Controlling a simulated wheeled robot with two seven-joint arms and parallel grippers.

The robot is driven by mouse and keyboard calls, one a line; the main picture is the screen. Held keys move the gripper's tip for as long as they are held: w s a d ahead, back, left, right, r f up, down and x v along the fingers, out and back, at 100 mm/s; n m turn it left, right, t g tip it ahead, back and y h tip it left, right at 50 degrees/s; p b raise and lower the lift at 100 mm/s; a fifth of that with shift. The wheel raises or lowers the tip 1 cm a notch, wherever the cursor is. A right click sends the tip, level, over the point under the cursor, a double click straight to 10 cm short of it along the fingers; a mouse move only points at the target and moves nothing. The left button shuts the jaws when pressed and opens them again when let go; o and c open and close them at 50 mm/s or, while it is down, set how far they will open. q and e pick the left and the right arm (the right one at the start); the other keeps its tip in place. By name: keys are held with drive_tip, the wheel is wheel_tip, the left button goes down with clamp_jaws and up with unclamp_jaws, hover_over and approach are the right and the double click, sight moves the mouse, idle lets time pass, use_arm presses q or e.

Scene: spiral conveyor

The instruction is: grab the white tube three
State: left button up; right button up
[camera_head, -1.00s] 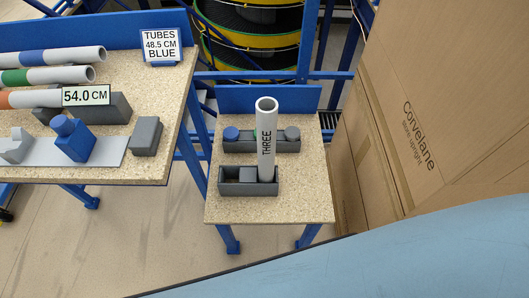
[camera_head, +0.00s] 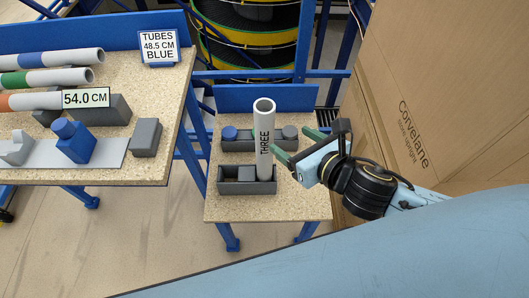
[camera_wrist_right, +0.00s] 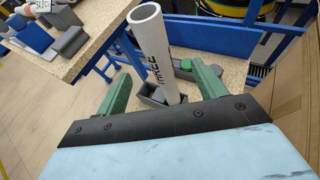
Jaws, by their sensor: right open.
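The white tube marked THREE (camera_head: 264,142) stands upright in a dark grey holder (camera_head: 232,188) on the small table. My right gripper (camera_head: 291,148) is open just to the right of the tube, its green fingers pointing left toward it and apart from it. In the right wrist view the tube (camera_wrist_right: 152,50) rises beyond the two spread fingers, between them in the picture. Nothing is between the jaws that I can see. My left gripper is not in view.
A second grey block with round blue and grey tops (camera_head: 240,144) lies behind the tube. The larger table (camera_head: 120,172) at left holds lying tubes (camera_head: 50,78) and a 54.0 CM sign (camera_head: 86,97). A cardboard box (camera_head: 440,90) stands close on the right.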

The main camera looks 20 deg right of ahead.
sight(272, 128)
drive_tip(key=b+x, duration=0.1)
drive_tip(key=x, duration=0.6)
drive_tip(key=shift+w+a, duration=0.25)
drive_tip(key=shift+w, duration=0.15)
drive_tip(key=shift+w+a+f, duration=0.2)
drive_tip(key=shift+w+f, duration=0.05)
drive_tip(key=b+x, duration=0.1)
drive_tip(key=x, duration=0.2)
drive_tip(key=shift+w+a+f, duration=0.2)
drive_tip(key=shift+a, duration=0.05)
drive_tip(key=shift+w+a+f, duration=0.1)
drive_tip(key=shift+w+a, duration=0.05)
drive_tip(key=shift+w, duration=0.2)
drive_tip(key=c, duration=1.4)
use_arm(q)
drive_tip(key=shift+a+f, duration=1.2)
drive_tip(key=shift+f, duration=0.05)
use_arm(e)
drive_tip(key=shift+o, duration=0.2)
